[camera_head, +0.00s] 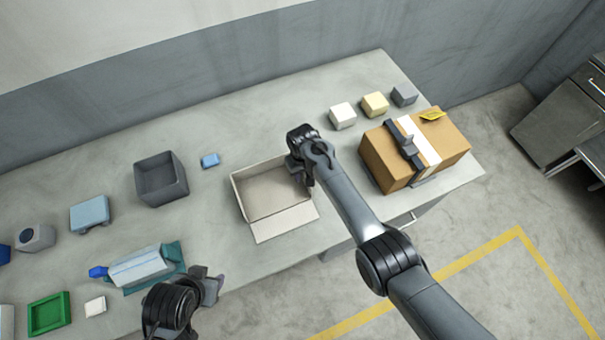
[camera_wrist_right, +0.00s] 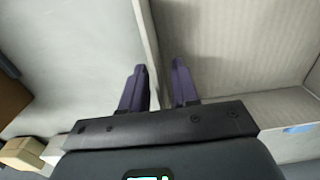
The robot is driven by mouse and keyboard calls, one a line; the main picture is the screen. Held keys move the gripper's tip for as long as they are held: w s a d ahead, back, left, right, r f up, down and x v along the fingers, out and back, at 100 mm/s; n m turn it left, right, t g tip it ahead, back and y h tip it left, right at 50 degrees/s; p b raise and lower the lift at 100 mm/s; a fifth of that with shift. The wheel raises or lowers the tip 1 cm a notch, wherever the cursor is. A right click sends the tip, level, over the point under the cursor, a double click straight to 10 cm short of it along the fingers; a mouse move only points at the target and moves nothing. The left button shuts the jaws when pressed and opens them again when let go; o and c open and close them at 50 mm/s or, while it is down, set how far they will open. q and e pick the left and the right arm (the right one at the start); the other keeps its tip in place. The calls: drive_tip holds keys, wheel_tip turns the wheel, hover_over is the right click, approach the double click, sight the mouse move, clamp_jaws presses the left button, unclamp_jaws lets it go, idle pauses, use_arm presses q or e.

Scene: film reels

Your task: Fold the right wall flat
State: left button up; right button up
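The open beige box (camera_head: 268,198) stands near the table's front edge. Its front flap (camera_head: 285,222) lies folded outward. My right gripper (camera_head: 299,178) is at the box's right side and hides most of the right wall in the head view. In the right wrist view, the right wall's edge (camera_wrist_right: 147,30) runs between my two parted fingers (camera_wrist_right: 160,85). They straddle it with a gap, so the gripper is open. My left gripper (camera_head: 212,284) hangs low at the front left, away from the box; its finger gap is unclear.
A taped brown carton (camera_head: 455,140) stands to the right, with small white, yellow and grey blocks (camera_head: 374,104) behind it. A grey open bin (camera_head: 161,180) and a blue block (camera_head: 210,160) are to the left. A bottle (camera_head: 140,266) and green tray (camera_head: 48,314) lie farther left.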

drive_tip(key=shift+f, duration=0.2)
clamp_jaws()
